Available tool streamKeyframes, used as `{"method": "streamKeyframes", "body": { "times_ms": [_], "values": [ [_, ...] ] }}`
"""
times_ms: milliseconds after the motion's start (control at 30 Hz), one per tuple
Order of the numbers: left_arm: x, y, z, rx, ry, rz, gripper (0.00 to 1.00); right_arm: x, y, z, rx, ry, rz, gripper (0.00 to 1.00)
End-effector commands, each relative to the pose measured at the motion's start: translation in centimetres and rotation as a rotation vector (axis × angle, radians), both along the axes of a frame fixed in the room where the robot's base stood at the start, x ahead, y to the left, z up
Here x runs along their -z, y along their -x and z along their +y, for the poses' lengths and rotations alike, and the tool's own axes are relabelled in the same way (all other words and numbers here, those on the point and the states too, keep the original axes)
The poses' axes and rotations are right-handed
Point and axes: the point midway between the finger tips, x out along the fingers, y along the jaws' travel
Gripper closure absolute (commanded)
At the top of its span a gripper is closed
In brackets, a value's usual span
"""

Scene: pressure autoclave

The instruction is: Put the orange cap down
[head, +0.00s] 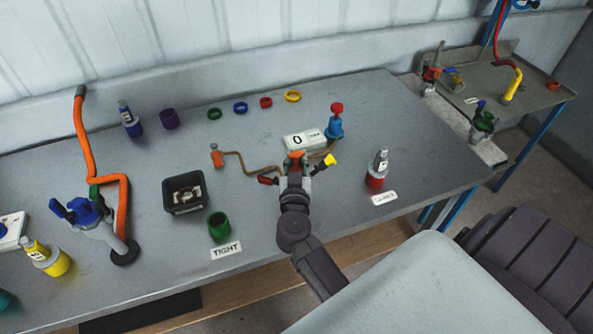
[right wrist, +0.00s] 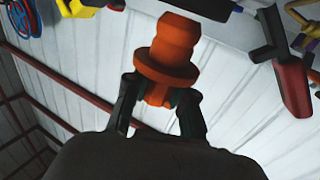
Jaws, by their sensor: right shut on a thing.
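The orange cap (head: 296,155) is between the fingers of my right gripper (head: 295,171), above the middle of the grey table. In the right wrist view the orange cap (right wrist: 165,55) shows a wide flange and a rounded stem pointing away from the palm. The two dark fingers of the right gripper (right wrist: 158,100) are shut on its lower part. The gripper hides some of the table beneath it. My left gripper is not in view.
A brass pipe (head: 236,153), a counter box (head: 304,140) and a blue fitting with a red top (head: 335,122) crowd the gripper. A red-based bottle (head: 377,170) stands to the right. A black bin (head: 184,192) and green cup (head: 218,226) stand left. Bare table lies in front.

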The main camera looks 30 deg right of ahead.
Motion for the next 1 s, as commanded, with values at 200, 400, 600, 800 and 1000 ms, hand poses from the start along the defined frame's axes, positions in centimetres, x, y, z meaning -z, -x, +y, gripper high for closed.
{"method": "streamKeyframes", "body": {
  "times_ms": [200, 400, 600, 800, 1000],
  "values": [
    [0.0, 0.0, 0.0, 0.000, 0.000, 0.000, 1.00, 2.6, -0.1, 0.0, -0.001, 0.004, 0.005, 1.00],
    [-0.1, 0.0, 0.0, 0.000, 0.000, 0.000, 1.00, 3.4, 0.0, 0.0, -0.001, 0.001, -0.001, 1.00],
    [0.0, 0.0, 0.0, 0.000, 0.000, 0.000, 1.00, 3.6, 0.0, 0.0, -0.001, 0.000, 0.000, 1.00],
    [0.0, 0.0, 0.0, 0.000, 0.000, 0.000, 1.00, 3.9, 0.0, 0.0, -0.001, 0.000, 0.000, 0.61],
    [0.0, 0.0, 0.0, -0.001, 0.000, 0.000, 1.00, 3.9, 0.0, 0.0, -0.001, 0.000, 0.000, 0.51]
  ]
}}
